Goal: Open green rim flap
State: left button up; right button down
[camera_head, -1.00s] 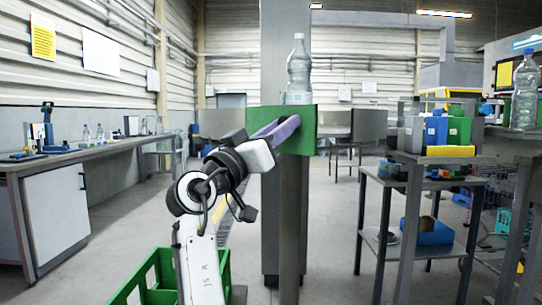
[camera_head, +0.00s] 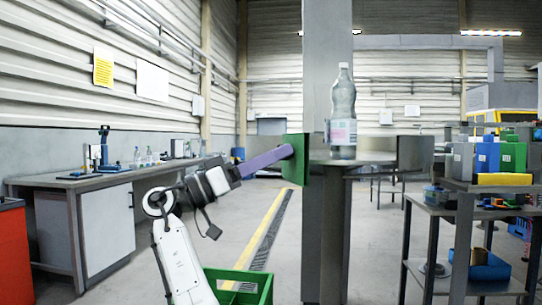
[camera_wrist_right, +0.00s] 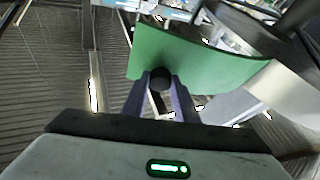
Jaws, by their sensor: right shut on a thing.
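The green rim flap (camera_head: 297,166) stands upright at the edge of a grey round tabletop (camera_head: 362,160) beside a thick grey column. I see it nearly edge-on in the head view. In the right wrist view the flap (camera_wrist_right: 205,57) is a broad, slightly curved green panel with a dark round knob (camera_wrist_right: 161,79). My right gripper (camera_head: 287,152) reaches it from the left, its purple fingers shut on the knob. The fingers (camera_wrist_right: 160,92) sit on both sides of the knob in the wrist view. My left gripper is not in view.
A clear bottle (camera_head: 343,110) stands on the tabletop just right of the flap. A green crate (camera_head: 240,287) is on the floor below my arm. A long workbench (camera_head: 95,180) runs along the left wall. A shelf rack (camera_head: 470,215) stands at right.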

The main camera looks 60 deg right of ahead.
jog(key=shift+d+r, duration=0.1)
jog(key=shift+r, duration=0.05)
jog(key=c, duration=1.4)
grip_release()
pick_arm(q)
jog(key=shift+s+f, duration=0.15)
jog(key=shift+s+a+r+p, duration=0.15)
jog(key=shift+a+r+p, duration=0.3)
jog(key=shift+p, duration=0.1)
pick_arm(e)
jog(key=v, duration=1)
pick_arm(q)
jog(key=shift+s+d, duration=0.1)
